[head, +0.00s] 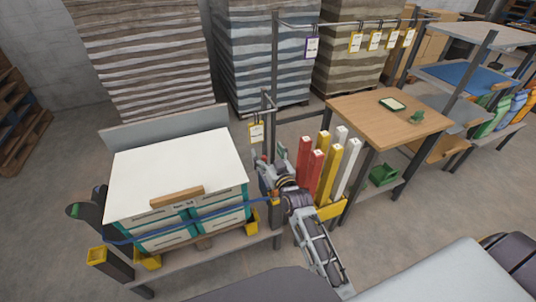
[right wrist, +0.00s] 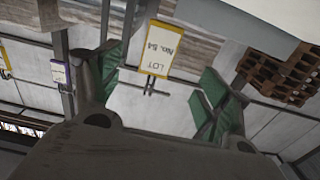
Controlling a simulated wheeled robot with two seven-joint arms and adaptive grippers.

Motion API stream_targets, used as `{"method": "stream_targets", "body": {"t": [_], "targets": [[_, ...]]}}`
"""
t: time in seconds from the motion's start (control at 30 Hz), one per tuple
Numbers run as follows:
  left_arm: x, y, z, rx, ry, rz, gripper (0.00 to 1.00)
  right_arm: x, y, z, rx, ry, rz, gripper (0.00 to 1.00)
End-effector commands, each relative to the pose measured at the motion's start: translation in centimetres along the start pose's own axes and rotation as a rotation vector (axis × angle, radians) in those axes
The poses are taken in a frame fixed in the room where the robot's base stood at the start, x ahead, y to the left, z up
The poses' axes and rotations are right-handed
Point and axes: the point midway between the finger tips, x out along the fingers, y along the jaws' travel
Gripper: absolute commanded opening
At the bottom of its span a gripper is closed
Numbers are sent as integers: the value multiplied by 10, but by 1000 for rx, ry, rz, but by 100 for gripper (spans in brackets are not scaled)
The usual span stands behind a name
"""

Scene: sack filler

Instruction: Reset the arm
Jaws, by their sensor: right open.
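My right arm reaches up from the bottom of the head view, and its gripper (head: 270,160) is at the right side of the white-topped drawer unit, just below a hanging yellow-edged tag (head: 257,132). In the right wrist view the gripper (right wrist: 165,95) has its green-padded fingers spread wide, with nothing held between them. A yellow-edged tag reading "LOT No. 84" (right wrist: 172,48) shows beyond and between the fingertips. I cannot tell how far it is from them. My left gripper is not in view.
The drawer unit (head: 180,168) stands on a bench left of the gripper. Red, yellow and white upright posts (head: 330,170) stand close on its right. A wooden table (head: 385,120) is farther right. A metal rail (head: 350,22) with more tags runs behind. Striped stacks (head: 140,60) stand at the back.

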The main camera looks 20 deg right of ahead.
Motion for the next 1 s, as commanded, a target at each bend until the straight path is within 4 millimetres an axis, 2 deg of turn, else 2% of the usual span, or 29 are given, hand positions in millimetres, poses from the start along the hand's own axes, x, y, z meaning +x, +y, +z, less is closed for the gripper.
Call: {"method": "stream_targets", "body": {"t": [0.63, 0.9, 1.0], "targets": [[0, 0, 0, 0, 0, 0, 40, -2, 0, 0, 4, 0, 0, 77], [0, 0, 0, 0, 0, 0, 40, -2, 0, 1, 65, -6, 0, 77], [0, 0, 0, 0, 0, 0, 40, -1, -2, 22, 86, -42, -1, 77]]}}
